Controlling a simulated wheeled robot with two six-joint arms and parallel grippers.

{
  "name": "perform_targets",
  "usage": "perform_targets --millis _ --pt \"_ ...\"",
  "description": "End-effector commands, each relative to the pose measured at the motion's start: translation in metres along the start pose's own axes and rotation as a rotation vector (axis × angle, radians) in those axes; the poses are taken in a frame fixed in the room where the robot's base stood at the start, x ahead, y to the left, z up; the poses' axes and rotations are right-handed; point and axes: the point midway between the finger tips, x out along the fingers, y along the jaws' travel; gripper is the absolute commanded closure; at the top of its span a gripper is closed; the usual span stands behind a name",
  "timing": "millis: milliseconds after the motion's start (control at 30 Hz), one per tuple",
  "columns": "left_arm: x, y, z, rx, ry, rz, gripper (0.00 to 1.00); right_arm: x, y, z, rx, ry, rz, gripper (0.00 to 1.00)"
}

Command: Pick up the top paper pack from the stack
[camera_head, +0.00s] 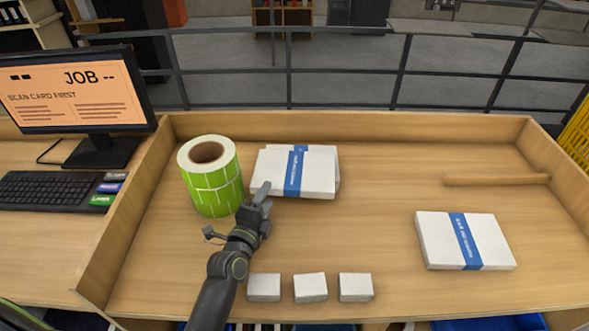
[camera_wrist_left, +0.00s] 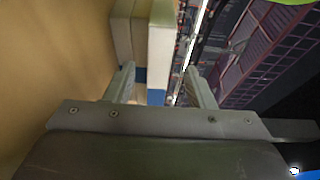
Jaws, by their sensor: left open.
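A stack of white paper packs with blue bands lies at the back middle of the tray table. Its top pack (camera_head: 318,172) sits slightly askew over the pack below. My left gripper (camera_head: 264,194) is at the front left corner of the stack, with its fingers by the top pack's near edge. In the left wrist view the gripper (camera_wrist_left: 160,88) is open, and the edge of the top pack (camera_wrist_left: 161,45) shows between its two fingers. Whether a finger touches the pack cannot be told. My right gripper is not in view.
A green label roll (camera_head: 212,180) stands just left of the stack. Another banded pack (camera_head: 440,240) lies at the right. Small white boxes (camera_head: 310,288) line the front. A wooden rod (camera_head: 497,180) lies at the back right. The table has a raised rim (camera_head: 350,125).

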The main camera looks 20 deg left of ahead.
Motion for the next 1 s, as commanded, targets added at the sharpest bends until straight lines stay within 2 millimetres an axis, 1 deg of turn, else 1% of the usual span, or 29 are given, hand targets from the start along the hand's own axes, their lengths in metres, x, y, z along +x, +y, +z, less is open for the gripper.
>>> perform_targets --millis 133,267,400,533,733,767,1000 --pt "0.014 -0.004 0.004 0.002 0.001 0.000 0.51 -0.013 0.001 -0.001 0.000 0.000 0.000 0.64" --pt "0.030 -0.002 0.007 0.000 0.001 0.001 0.51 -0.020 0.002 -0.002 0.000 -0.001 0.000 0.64" --pt "0.044 0.000 0.007 0.000 0.001 0.000 0.51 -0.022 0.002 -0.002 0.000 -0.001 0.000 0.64" --pt "0.049 0.001 0.007 0.000 0.000 0.000 0.51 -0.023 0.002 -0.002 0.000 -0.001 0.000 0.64" --pt "0.049 0.002 0.007 0.000 0.000 0.000 0.51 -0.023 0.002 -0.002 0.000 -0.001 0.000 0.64" --pt "0.049 0.002 0.007 0.000 0.000 0.000 0.52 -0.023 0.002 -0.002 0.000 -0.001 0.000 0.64" --pt "0.049 0.002 0.007 0.000 0.000 0.000 0.84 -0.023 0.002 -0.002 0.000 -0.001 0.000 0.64"
